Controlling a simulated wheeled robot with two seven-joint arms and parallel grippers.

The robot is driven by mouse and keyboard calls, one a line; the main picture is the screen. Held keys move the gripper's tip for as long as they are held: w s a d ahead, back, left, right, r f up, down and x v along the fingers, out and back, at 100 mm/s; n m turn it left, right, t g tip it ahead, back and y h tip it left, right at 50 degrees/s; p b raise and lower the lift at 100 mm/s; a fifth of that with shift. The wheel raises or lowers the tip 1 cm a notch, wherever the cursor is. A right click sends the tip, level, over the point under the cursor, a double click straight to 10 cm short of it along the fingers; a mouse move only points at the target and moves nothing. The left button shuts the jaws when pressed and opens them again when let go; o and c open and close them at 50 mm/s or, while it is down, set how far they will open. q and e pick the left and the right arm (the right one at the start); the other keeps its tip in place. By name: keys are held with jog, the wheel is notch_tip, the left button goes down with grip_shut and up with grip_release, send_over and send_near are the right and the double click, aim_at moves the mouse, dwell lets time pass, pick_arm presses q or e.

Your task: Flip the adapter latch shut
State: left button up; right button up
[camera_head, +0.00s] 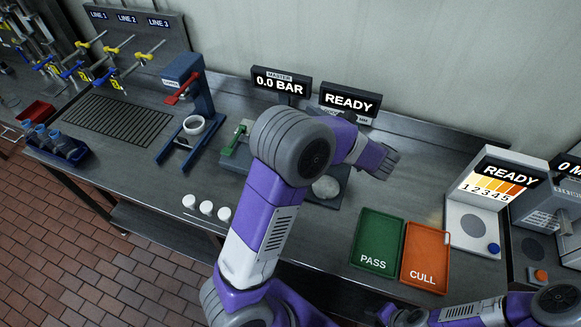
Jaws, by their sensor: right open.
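A green lever (236,138), which looks like the adapter latch, sits tilted on a grey fixture (233,165) in the middle of the bench. My left arm covers the right part of that fixture, so I cannot tell whether the latch is fully open. My left arm rises from the bottom centre and bends right; its end (384,162) is above the bench, right of the fixture, and its jaws cannot be made out. My right gripper (388,314) is low at the bottom edge, open, in front of the bench and well away from the lever.
A blue press (200,95) with a red handle stands left of the fixture. Two displays (281,84) stand behind it. Several white caps (206,207) lie at the front edge. Green PASS (378,238) and orange CULL (426,255) trays lie right, beside a READY tester (482,200).

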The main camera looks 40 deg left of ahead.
pick_arm(q)
notch_tip(320, 180, down, 25)
jog(key=b, duration=2.3)
jog(key=a, duration=0.5)
jog(key=a+b, duration=0.1)
jog(key=a, duration=0.1)
jog(key=shift+w+a, duration=0.3)
grip_shut()
jog(key=shift+w+d, duration=0.1)
